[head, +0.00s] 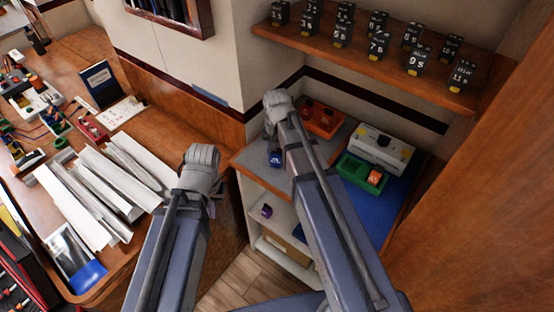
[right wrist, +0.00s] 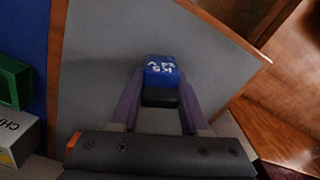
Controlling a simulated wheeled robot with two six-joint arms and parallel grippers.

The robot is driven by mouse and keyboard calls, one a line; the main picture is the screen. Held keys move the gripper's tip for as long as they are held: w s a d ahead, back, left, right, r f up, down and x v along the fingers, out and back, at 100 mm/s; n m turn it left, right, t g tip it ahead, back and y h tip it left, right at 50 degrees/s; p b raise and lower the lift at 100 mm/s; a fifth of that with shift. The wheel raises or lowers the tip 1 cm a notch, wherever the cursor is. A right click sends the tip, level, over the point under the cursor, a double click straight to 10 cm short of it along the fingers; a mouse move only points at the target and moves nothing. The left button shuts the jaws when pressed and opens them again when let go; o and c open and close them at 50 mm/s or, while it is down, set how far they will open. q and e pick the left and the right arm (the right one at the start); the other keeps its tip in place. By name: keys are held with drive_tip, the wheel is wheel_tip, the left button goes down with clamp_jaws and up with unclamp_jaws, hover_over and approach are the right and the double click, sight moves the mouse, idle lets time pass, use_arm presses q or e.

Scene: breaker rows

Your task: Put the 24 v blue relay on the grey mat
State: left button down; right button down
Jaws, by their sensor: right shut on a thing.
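The blue relay (right wrist: 161,72) has white print on its top, read as "24 V", and a dark lower part. My right gripper (right wrist: 158,88) is shut on it, one finger on each side. The grey mat (right wrist: 105,65) lies under and around the relay; I cannot tell whether the relay touches it. In the head view the relay (head: 275,158) shows beside my right arm, over the grey mat (head: 256,154) on the cabinet top. My left gripper (head: 212,205) hangs over the gap left of the cabinet; its fingers are mostly hidden.
A blue mat (head: 362,205) lies right of the grey one, with a green bin (head: 350,171) holding an orange relay. A white box (head: 383,147) and an orange tray (head: 322,122) stand behind. A shelf (head: 375,65) of black relays overhangs. A purple relay (head: 267,210) sits below.

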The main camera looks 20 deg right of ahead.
drive_tip(key=shift+r, duration=0.1)
drive_tip(key=shift+f, duration=0.25)
drive_tip(key=shift+c, duration=2)
unclamp_jaws()
drive_tip(key=shift+r, duration=0.15)
wheel_tip(320, 180, up, 12)
drive_tip(key=p, duration=1.2)
drive_tip(key=shift+r, duration=0.15)
drive_tip(key=s+a+n+h, duration=0.1)
drive_tip(key=s+a+n, duration=0.8)
drive_tip(key=s, duration=0.5)
drive_tip(key=shift+s+a+n, duration=0.3)
drive_tip(key=shift+s+a, duration=0.1)
drive_tip(key=shift+a, duration=0.55)
